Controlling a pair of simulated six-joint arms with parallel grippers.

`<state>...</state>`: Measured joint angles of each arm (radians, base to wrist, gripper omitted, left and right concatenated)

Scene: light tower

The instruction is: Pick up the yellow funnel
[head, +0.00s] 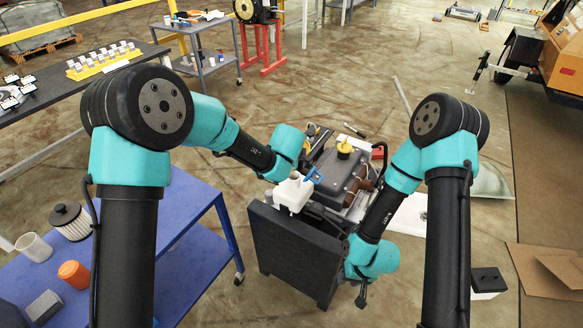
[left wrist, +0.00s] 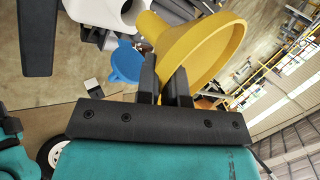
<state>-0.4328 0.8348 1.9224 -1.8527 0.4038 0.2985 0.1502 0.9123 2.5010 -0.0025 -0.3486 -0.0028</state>
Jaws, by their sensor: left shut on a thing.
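The yellow funnel (left wrist: 205,48) fills the upper middle of the left wrist view, its wide mouth tilted to the right and its narrow end at the upper left. My left gripper (left wrist: 163,75) is shut on the funnel, its two dark fingers at the funnel's near side. In the head view the left gripper is mostly hidden behind its own teal wrist. My right gripper (head: 362,294) hangs low, to the right of the dark panel; its fingers are too small to read.
A white container (head: 293,192) and a blue funnel (head: 313,175) stand by the grey engine-like unit (head: 338,175) with its yellow cap (head: 345,147). A dark panel (head: 290,250) stands in front. A blue table (head: 190,205) is at left, with an orange jar (head: 74,274).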

